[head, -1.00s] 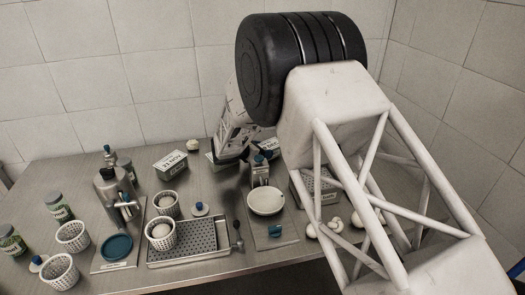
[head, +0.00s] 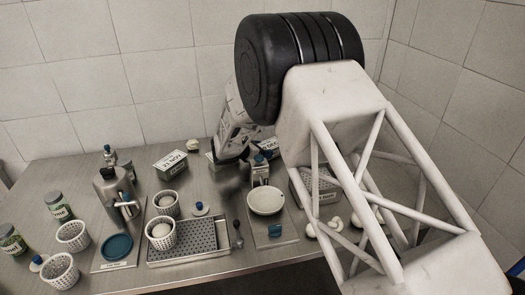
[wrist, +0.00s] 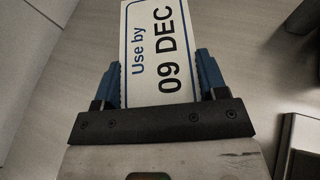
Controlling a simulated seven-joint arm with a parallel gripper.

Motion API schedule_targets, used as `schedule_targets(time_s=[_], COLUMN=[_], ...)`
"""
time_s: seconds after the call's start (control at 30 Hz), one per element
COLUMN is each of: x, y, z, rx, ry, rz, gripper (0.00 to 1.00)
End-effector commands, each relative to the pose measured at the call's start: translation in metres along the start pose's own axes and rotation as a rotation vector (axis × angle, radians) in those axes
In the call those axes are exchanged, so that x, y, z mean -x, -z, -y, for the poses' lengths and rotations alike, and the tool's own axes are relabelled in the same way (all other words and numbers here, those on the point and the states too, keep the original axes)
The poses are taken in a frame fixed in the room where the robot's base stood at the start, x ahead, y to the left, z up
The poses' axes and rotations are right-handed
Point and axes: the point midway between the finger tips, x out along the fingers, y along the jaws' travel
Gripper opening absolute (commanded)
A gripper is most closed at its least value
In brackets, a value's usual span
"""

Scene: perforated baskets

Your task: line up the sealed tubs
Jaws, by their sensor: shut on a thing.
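In the wrist view my gripper (wrist: 160,78) has its blue fingers on both sides of a tub with a white label (wrist: 160,45) reading "Use by 09 DEC". It is shut on this tub; the label covers most of what shows of it. In the head view my gripper (head: 226,158) is low at the back middle of the table, and the held tub is mostly hidden there. A further dark tub (head: 268,146) shows partly behind my arm on the right.
A perforated tray (head: 185,252) lies at the front middle. White baskets (head: 72,237), a metal canister (head: 113,190) and green-labelled jars (head: 57,205) crowd the left. A pale bowl (head: 265,202) and a dispenser bottle (head: 260,172) stand right of my gripper. A small pale ball-like thing (head: 193,145) lies behind.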

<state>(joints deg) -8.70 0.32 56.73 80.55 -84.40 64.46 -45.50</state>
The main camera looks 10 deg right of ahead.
Motion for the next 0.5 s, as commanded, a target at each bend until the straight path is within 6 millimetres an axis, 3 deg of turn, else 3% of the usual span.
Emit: schedule_targets(time_s=[0.03,0.27,0.3,0.5], x=[-0.0057,-0.0054,-0.0053,-0.005], y=[0.0245,0.0248,0.0249,0.025], z=[0.0088,0.0086,0.0086,0.0085], rx=[0.033,0.034,0.034,0.034], ry=[0.009,0.009,0.008,0.008], rz=[-0.012,-0.012,-0.012,-0.013], gripper=[0.32,0.32,0.69,0.96])
